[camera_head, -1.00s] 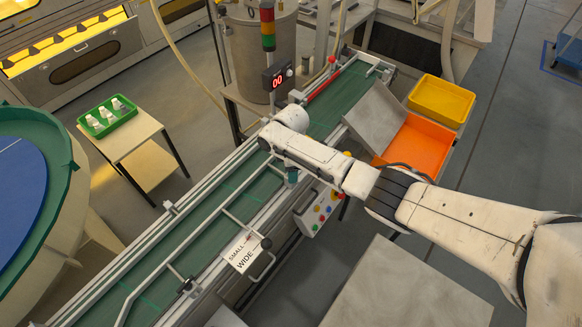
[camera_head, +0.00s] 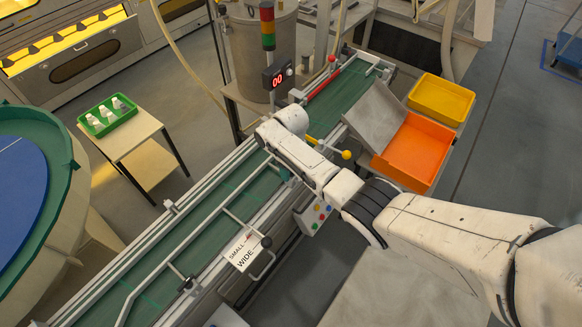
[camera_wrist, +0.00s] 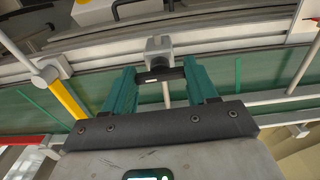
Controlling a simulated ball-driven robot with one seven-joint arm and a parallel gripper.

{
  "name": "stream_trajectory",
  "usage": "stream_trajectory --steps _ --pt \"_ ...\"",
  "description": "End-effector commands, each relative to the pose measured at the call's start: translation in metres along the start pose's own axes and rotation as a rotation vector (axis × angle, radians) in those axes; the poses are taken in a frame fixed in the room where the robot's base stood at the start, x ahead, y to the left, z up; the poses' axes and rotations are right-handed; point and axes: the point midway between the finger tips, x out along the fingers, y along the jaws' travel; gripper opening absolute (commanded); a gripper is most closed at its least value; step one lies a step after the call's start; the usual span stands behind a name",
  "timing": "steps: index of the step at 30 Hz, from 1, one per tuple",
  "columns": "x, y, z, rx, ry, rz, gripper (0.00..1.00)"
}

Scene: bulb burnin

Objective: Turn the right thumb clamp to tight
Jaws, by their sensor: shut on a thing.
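The right thumb clamp (camera_wrist: 160,75) shows in the wrist view as a dark crossbar below a grey block on the rail. My gripper (camera_wrist: 161,80) has its two teal fingers on either side of this bar and is shut on it. In the head view my wrist hides the clamp and most of the gripper, over the near side of the green conveyor (camera_head: 185,245). Another small dark clamp (camera_head: 188,284) sits further down the guide rail. How tight the right clamp is cannot be told.
A yellow lever with a ball end (camera_head: 346,154) is close beside my arm. A sign reading SMALL and WIDE (camera_head: 243,250) hangs at the near rail. An orange bin (camera_head: 413,150) and a yellow bin (camera_head: 441,100) stand to the right. A button box (camera_head: 315,214) is below my arm.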

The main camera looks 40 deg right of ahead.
Motion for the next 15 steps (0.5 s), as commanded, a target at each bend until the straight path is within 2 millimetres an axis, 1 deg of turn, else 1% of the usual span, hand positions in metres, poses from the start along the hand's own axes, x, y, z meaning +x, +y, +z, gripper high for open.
stream_trajectory --steps 6,15 --pt "-0.0006 0.0 -0.0006 0.041 0.001 0.001 0.27" --pt "-0.0009 0.0003 -0.0008 0.05 0.002 0.001 0.27"
